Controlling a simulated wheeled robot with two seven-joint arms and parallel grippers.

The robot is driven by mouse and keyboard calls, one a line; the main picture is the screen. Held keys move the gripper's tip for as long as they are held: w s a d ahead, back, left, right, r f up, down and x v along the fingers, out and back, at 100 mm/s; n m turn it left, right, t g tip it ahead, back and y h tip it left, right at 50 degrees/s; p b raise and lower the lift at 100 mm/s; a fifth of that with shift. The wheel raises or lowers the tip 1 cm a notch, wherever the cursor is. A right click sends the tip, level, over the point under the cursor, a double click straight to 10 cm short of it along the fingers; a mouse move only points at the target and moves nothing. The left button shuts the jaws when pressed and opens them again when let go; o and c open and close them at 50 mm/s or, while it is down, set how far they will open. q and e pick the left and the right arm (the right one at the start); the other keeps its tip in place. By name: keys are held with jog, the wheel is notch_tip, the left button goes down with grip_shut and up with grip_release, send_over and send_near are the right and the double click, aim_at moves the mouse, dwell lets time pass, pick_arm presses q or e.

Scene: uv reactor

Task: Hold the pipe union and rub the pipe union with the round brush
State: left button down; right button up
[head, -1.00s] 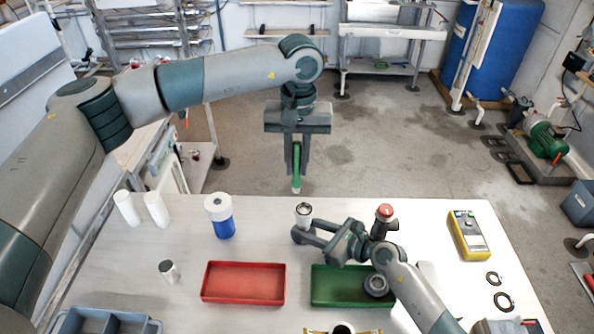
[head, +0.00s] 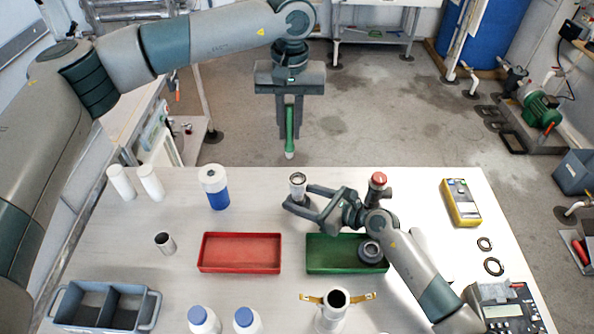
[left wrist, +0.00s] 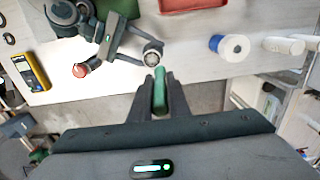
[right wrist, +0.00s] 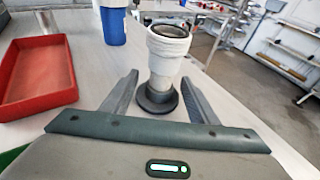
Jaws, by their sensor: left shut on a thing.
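The pipe union, a pale cylinder with an open metal top, stands upright near the table's far edge in the head view (head: 298,184). In the right wrist view (right wrist: 167,55) it stands on a dark round base. My right gripper (head: 302,197) is open, its two fingers (right wrist: 160,92) spread to either side of the pipe union with visible gaps. My left gripper (head: 289,128) is shut on the green handle of the round brush (head: 290,143), which points down just beyond the table's far edge. The brush also shows in the left wrist view (left wrist: 160,91); its bristles are hard to make out.
A red tray (head: 240,267) and a green tray (head: 320,268) lie nearer on the table (head: 120,240). A blue-and-white bottle (head: 214,188) stands left of the union. A red-topped button (head: 378,180) and a yellow meter (head: 460,203) are to the right.

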jog(key=v, duration=1.2)
pick_arm(q)
jog(key=shift+r, duration=0.15)
pick_arm(e)
jog(key=shift+r, duration=0.2)
